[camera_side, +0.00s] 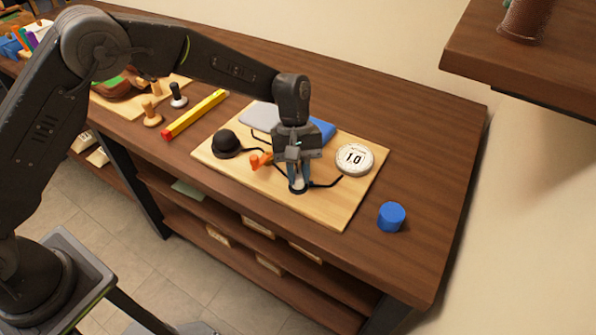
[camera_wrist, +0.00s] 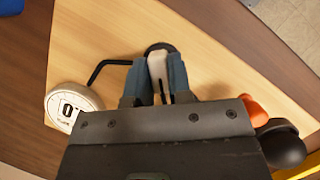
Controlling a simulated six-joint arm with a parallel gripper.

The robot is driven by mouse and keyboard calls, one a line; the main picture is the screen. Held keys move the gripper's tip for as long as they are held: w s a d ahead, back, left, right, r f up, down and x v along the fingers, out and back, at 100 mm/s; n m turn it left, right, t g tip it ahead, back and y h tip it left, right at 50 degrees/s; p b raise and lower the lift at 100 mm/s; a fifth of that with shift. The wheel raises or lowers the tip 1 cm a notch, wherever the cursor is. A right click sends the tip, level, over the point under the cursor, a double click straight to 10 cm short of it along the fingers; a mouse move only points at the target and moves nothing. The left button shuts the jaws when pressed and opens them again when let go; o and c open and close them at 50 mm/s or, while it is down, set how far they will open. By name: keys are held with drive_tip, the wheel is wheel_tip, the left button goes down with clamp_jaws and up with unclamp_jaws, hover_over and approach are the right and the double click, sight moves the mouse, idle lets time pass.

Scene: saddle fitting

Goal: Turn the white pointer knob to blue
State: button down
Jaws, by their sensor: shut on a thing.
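The white pointer knob (camera_wrist: 158,64) sits on a dark round base (camera_wrist: 160,48) in the wrist view, on a light wooden board (camera_side: 345,215). My gripper (camera_side: 299,183) points down over it near the board's front edge. Its two blue-grey fingers are shut on the knob, one on each side, as the wrist view (camera_wrist: 158,72) shows. In the side view the fingers hide most of the knob, and I cannot tell which way it points. A blue patch (camera_side: 322,129) shows behind my gripper, and a grey plate (camera_side: 258,117) lies beside it.
Black lines run across the board. A blue cylinder (camera_side: 391,217) stands off the board at right, with clear table around it.

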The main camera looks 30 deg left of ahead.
drive_tip(key=m+y, duration=0.1)
drive_tip(key=m, duration=0.2)
drive_tip(key=shift+m+g, duration=0.4)
drive_tip(key=m+y, duration=0.2)
drive_tip(key=m, duration=0.2)
drive_tip(key=shift+d+m, duration=0.15)
drive_tip(key=shift+m, duration=0.15)
drive_tip(key=m+y, duration=0.1)
drive_tip(key=m, duration=0.2)
drive_tip(key=shift+m, duration=0.3)
drive_tip(key=shift+m+t+y, duration=0.3)
drive_tip(key=shift+m+y, duration=0.5)
drive_tip(key=shift+m, duration=1.1)
drive_tip(key=c, duration=1)
unclamp_jaws()
drive_tip(key=shift+c, duration=0.2)
